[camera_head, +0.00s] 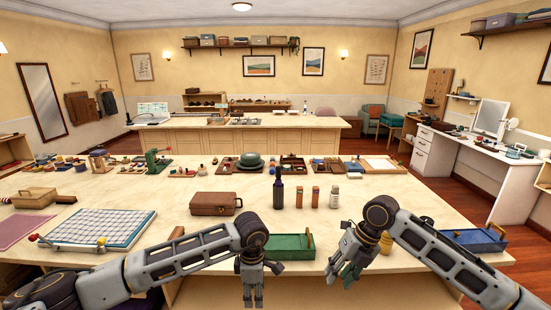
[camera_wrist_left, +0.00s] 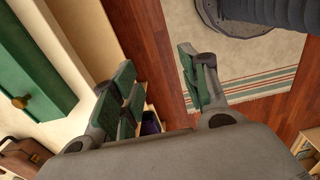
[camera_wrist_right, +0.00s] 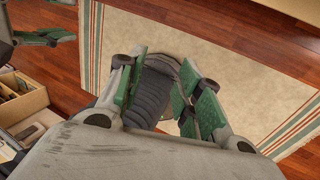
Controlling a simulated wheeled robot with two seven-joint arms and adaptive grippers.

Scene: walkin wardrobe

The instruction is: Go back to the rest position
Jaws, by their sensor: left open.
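My left gripper (camera_head: 253,298) hangs pointing down at the near edge of the long table, just in front of the green tray (camera_head: 288,254). In the left wrist view (camera_wrist_left: 158,72) its green-padded fingers are apart, with only floor and rug between them. My right gripper (camera_head: 341,274) is also at the near edge, to the right of the green tray, its fingers pointing down and left. In the right wrist view (camera_wrist_right: 163,66) its fingers are apart. Only my own dark body and the rug show between them. Both grippers look empty.
The near table (camera_head: 365,212) carries a brown case (camera_head: 215,204), a dark bottle (camera_head: 278,190), small bottles, a blue-and-white grid board (camera_head: 98,228) and a blue tray (camera_head: 474,240). In the left wrist view the green tray (camera_wrist_left: 38,72) is close beside my left gripper. Rug (camera_wrist_right: 240,70) lies below.

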